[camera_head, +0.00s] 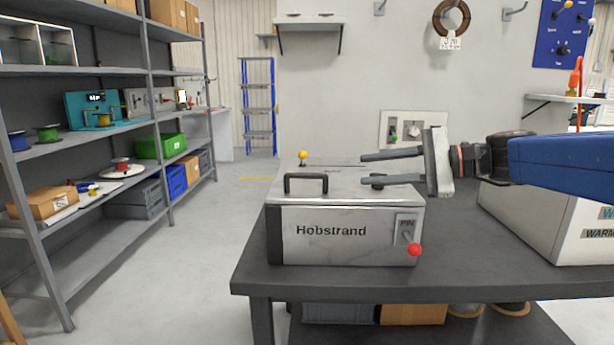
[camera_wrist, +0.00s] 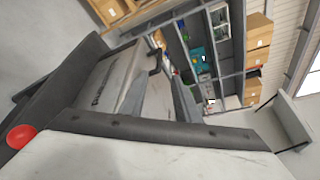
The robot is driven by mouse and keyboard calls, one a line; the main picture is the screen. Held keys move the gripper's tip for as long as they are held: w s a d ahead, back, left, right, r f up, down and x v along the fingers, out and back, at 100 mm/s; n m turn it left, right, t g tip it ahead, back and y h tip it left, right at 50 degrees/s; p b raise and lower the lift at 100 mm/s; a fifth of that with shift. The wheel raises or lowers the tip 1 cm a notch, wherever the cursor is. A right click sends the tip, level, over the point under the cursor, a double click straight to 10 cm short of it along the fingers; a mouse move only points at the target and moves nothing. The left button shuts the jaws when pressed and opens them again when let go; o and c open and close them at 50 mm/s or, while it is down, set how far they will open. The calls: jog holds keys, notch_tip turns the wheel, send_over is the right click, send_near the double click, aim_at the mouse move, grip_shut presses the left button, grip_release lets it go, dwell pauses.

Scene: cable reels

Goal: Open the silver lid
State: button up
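The silver lid (camera_head: 345,188) lies shut on top of a silver box (camera_head: 345,235) marked "Hobstrand" on the dark table. A black bar handle (camera_head: 306,182) stands up at the lid's left side. A lever with a red ball (camera_head: 414,249) sits on a plate at the right of the box front. My gripper (camera_head: 364,170) reaches in from the right, above the lid's right part. Its two dark fingers point left and are apart, with nothing seen between them. The fingertips are to the right of the handle, not touching it. The wrist view shows the box obliquely.
A yellow ball (camera_head: 303,155) shows behind the box. A white cabinet (camera_head: 565,222) stands on the table's right, beneath my arm. Shelves (camera_head: 100,140) with reels and bins line the left wall. The floor between the shelves and table is clear.

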aim_at(314, 175)
jog(key=x, duration=1.6)
jog(key=shift+a+f, duration=0.1)
jog(key=shift+f, duration=0.05)
grip_shut()
